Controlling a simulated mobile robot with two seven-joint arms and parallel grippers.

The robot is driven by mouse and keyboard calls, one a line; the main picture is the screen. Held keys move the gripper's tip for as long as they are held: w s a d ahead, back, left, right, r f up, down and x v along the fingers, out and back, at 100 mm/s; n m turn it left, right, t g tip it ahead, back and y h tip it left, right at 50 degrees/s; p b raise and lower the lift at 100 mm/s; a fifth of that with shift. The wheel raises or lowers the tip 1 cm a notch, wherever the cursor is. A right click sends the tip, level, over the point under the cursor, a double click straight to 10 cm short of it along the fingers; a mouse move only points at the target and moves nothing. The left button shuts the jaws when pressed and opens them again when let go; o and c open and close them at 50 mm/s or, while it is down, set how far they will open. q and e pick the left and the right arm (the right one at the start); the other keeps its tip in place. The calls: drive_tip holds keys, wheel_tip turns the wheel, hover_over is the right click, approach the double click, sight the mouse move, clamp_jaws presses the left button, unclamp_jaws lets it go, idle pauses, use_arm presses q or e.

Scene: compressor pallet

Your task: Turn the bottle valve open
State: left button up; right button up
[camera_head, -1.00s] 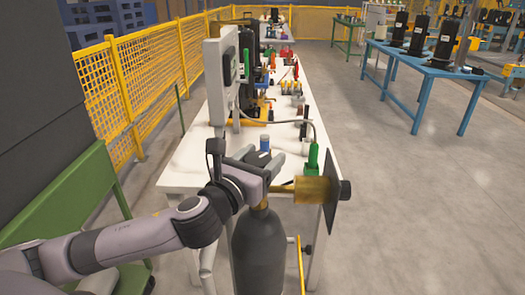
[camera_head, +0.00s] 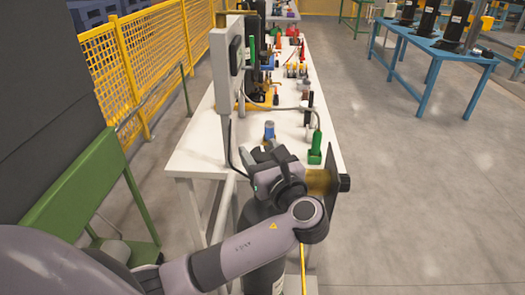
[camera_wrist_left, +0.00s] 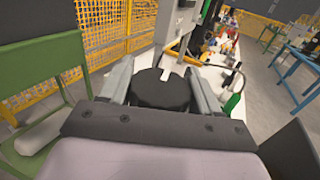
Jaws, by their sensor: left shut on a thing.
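The dark grey gas bottle (camera_head: 254,215) stands upright at the near end of the white table, partly hidden by my left arm. A brass fitting (camera_head: 318,182) with a dark plate and a black end knob (camera_head: 345,183) sticks out to the right at its top. My left gripper (camera_head: 266,154) is at the bottle's top, its wrist bent over from the near side. In the left wrist view, its two grey fingers (camera_wrist_left: 161,80) are shut on a round black valve knob (camera_wrist_left: 160,92), one on each side. The knob's stem is hidden. My right gripper is not in view.
The white table (camera_head: 200,150) holds a grey panel box (camera_head: 228,65) on a post, a green nozzle (camera_head: 315,150), a blue-capped can (camera_head: 269,131) and several small parts. A green bench (camera_head: 75,190) is at left. Open floor lies to the right.

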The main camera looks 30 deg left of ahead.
use_arm(q)
drive_tip(key=shift+s+a+n+g+y, duration=0.1)
drive_tip(key=shift+n+g+y, duration=0.65)
drive_tip(key=shift+g, duration=0.4)
drive_tip(key=shift+s+n+g+y, duration=0.1)
drive_tip(key=shift+n+g+y, duration=0.45)
drive_tip(key=shift+n+g, duration=0.5)
drive_tip(key=shift+g, duration=0.4)
drive_tip(key=o, duration=1)
drive_tip(key=shift+a, duration=0.1)
drive_tip(key=shift+c, duration=0.2)
drive_tip(key=b+v, duration=0.1)
drive_tip(key=v, duration=0.6)
drive_tip(key=shift+s+f, duration=0.1)
